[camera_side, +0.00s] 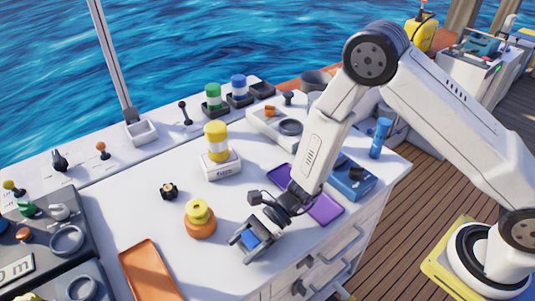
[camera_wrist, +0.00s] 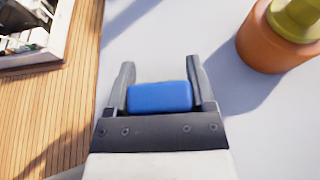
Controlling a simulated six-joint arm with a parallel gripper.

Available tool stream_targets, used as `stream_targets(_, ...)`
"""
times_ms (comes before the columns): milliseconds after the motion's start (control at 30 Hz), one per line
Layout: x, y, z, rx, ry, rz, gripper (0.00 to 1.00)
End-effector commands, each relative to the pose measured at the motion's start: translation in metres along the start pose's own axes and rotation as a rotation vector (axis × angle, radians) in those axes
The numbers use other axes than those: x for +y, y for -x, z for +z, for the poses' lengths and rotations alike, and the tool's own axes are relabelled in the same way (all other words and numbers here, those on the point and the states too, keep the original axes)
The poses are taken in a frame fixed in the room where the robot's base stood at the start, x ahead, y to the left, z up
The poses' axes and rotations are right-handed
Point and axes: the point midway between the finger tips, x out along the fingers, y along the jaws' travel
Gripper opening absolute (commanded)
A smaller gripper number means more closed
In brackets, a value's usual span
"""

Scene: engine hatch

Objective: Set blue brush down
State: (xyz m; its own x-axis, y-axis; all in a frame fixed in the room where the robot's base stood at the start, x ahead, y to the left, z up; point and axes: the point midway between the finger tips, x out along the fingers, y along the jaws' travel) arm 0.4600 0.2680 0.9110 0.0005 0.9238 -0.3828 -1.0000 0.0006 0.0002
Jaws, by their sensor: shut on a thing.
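My gripper (camera_side: 250,240) is low over the front part of the white worktop (camera_side: 180,240). It is shut on the blue brush (camera_side: 251,239), of which a small blue block shows between the fingers. In the wrist view the blue brush (camera_wrist: 160,97) sits between the two grey fingers of my gripper (camera_wrist: 160,88). The underside of the brush is hidden, so I cannot tell whether it touches the worktop.
An orange pot with a yellow top (camera_side: 200,220) stands just left of my gripper. An orange tray (camera_side: 150,270) lies at the front left. A purple tray (camera_side: 325,208) and a blue box (camera_side: 350,182) lie to the right. The worktop's front edge is close by.

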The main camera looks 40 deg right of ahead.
Motion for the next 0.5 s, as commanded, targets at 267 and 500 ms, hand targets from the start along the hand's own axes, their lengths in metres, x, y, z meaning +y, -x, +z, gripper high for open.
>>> stream_targets(267,-0.0001,-0.0004,-0.0008,0.0,0.0,0.0,1.0)
stream_targets(500,0.0,0.0003,0.0007,0.0,0.0,0.0,1.0)
